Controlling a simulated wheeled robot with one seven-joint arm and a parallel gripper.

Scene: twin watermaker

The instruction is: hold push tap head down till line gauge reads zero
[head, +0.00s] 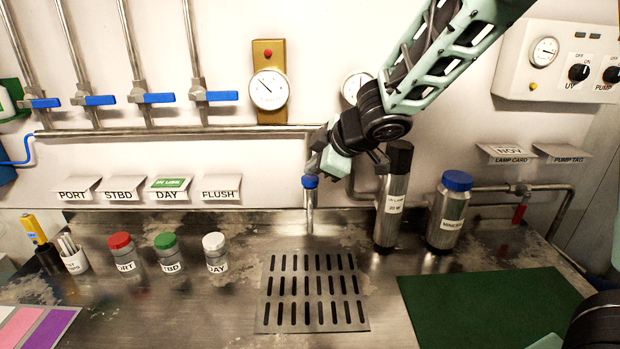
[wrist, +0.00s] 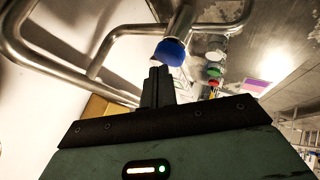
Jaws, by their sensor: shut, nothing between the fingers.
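The push tap (head: 309,212) is a slim metal post with a blue head (head: 310,182), standing behind the slotted drain. My gripper (head: 316,168) is above the blue head, its fingers pointing down. In the wrist view the shut, empty fingers (wrist: 159,72) end right at the blue head (wrist: 171,51). I cannot tell whether they touch it or press it down. A round gauge (head: 268,90) on a brass plate hangs on the wall, its needle pointing to the upper left. A second gauge (head: 354,86) is partly hidden behind my arm. The numbers are too small to read.
A dark-capped cylinder (head: 393,206) and a blue-capped bottle (head: 449,209) stand right of the tap. Red (head: 123,252), green (head: 168,253) and white-capped (head: 215,252) jars stand left. The drain grate (head: 312,292) and green mat (head: 490,308) are clear.

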